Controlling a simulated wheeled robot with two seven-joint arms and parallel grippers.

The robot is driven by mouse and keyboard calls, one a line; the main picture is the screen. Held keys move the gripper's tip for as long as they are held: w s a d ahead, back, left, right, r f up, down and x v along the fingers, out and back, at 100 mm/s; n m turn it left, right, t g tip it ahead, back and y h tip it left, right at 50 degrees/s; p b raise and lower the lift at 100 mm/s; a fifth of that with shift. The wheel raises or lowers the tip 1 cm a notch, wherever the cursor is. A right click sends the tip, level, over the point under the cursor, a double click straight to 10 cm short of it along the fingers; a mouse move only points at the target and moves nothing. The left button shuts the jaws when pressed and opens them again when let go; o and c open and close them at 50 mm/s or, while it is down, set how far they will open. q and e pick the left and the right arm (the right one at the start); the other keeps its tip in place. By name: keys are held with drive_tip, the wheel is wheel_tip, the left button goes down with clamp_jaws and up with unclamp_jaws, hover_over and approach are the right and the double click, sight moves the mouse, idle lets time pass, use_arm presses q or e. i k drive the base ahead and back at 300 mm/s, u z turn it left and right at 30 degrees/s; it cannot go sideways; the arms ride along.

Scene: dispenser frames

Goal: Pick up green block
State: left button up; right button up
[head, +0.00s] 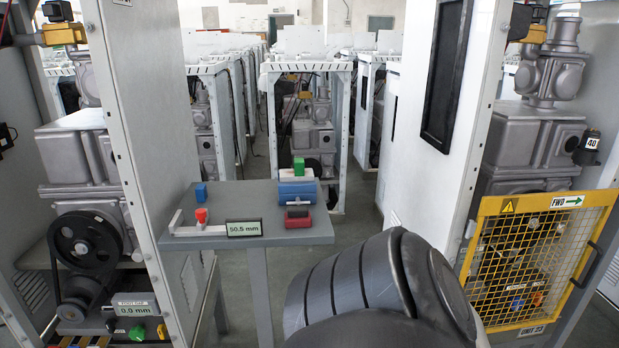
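In the head view, a small upright green block (298,166) stands on or just behind a blue rounded piece (297,190) at the back right of the grey table (230,198). Another green piece (137,332) sits low in the left dispenser frame, beside a display reading 0.0 mm (136,310). I cannot tell its exact shape. Neither of my grippers is in view. A dark arm link of mine fills the bottom centre and hides the floor to the right of the table.
The table also holds a small blue block (201,191), a gauge with a red part (201,215), a 50.5 mm display (244,229) and a red block (298,217). Tall dispenser frames stand on both sides. A yellow mesh guard (528,258) stands at right.

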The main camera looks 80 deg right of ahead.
sight(299, 162)
drive_tip(key=z, duration=2.1)
